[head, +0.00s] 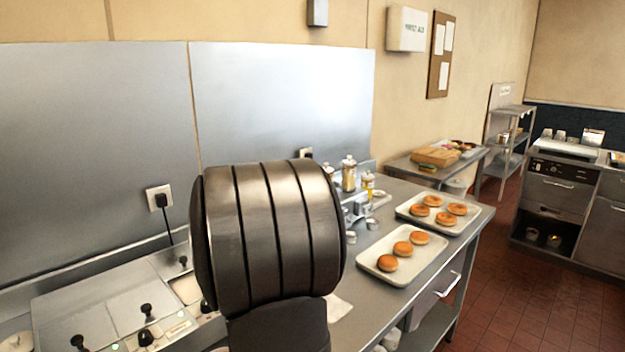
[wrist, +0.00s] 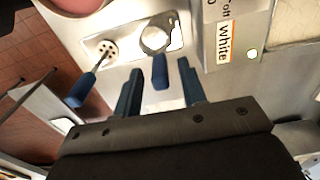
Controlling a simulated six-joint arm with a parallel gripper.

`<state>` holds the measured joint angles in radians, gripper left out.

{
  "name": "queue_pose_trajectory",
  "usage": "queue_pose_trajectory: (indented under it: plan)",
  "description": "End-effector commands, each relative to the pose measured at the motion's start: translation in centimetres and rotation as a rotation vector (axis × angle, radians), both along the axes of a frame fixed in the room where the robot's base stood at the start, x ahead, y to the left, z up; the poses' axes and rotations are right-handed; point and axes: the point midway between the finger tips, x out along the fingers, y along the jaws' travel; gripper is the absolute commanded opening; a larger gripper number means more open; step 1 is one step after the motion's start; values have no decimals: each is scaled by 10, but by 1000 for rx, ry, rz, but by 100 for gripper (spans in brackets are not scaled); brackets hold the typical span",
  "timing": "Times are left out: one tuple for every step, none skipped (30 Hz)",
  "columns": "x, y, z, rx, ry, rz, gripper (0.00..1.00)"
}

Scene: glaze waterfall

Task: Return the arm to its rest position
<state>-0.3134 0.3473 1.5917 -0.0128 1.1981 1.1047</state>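My gripper (wrist: 159,66) shows in the wrist view as two blue fingers spread apart on a dark bar. A round-headed tool (wrist: 155,38) lies past the fingertips on a pale tray, its blue handle (wrist: 160,72) seen in the gap between them. There is space on both sides of the handle, so the fingers do not grip it. A second blue-handled tool with a perforated head (wrist: 107,48) lies to the left. In the head view, my dark arm link fills the centre and hides my gripper.
In the head view, a tray with 3 ring buns (head: 372,268) and a tray with several (head: 471,224) sit on the steel counter (head: 345,310). Jars (head: 349,178) stand behind my arm. A box labelled "White" (wrist: 229,40) is beside the tools. Red tiled floor lies right.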

Motion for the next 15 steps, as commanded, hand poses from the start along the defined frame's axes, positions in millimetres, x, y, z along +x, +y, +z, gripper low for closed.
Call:
queue_pose_trajectory:
  plan:
    - [0, 0, -11, -1, 4, 0, 38]
    - [-1, -1, -16, -1, 4, 0, 38]
    - [-1, -1, -24, -1, 3, 0, 38]
    - [1, 0, -12, 1, -4, 0, 38]
    - [1, 0, -6, 1, -6, 0, 38]
    - [1, 0, 0, 1, -6, 0, 38]
    - [1, 0, 3, 1, -4, 0, 38]
    - [1, 0, 7, 1, -3, 0, 38]
    - [1, 0, 11, 1, -4, 0, 38]
    - [1, 0, 13, 1, -4, 0, 38]
    - [1, 0, 16, 1, -2, 0, 38]
    - [0, 0, 18, 1, -2, 0, 38]
    - [0, 0, 19, 0, -1, 0, 38]
    - [0, 0, 20, 0, -1, 0, 38]
    - [0, 0, 21, 0, -1, 0, 38]
